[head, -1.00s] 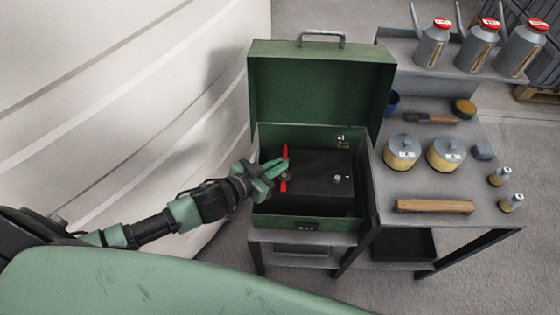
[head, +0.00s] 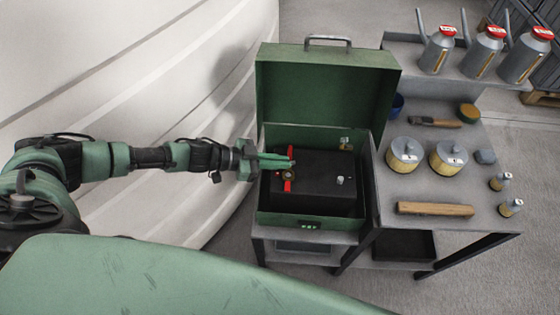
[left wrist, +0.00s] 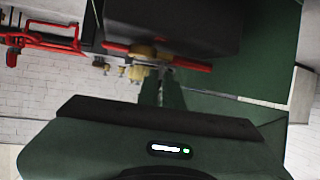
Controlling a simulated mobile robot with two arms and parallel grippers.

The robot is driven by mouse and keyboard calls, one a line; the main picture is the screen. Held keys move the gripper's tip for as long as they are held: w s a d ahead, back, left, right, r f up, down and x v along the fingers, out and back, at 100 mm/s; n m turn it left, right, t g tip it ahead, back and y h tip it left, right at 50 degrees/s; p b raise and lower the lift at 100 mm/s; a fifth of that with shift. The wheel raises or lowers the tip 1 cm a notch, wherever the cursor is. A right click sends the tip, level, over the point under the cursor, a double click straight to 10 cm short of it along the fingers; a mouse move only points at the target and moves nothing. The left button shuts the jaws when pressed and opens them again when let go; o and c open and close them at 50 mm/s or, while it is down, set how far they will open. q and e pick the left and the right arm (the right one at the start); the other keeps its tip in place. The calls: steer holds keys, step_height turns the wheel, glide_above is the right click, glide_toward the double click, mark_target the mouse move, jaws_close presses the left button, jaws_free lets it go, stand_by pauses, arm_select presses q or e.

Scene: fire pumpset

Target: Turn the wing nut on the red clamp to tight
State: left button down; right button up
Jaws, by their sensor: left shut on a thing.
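The red clamp (head: 288,185) lies across the left part of a black box (head: 315,192) inside the open green case. Its red bar and brass-coloured fittings also show in the left wrist view (left wrist: 192,66). The brass wing nut (left wrist: 139,52) is partly hidden by the bar and fingers, so its exact angle cannot be told. My left gripper (head: 290,162) comes in level from the left, over the case's left wall. Its fingers are shut at the wing nut; the tips (left wrist: 162,78) are close together beside the brass. My right gripper is not in view.
The green case (head: 325,85) has its lid raised at the back. A grey bench (head: 450,225) to the right holds yellow canisters (head: 404,156), a wooden block (head: 435,209) and a brush (head: 435,122). Grey cans (head: 437,50) stand behind. A pale curved wall is at left.

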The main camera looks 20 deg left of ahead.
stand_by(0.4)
arm_select(q)
steer(key=c, duration=1.6)
jaws_free()
steer(key=v, duration=0.7)
steer(key=shift+s+a+r+b, duration=0.1)
steer(key=shift+a+b, duration=0.25)
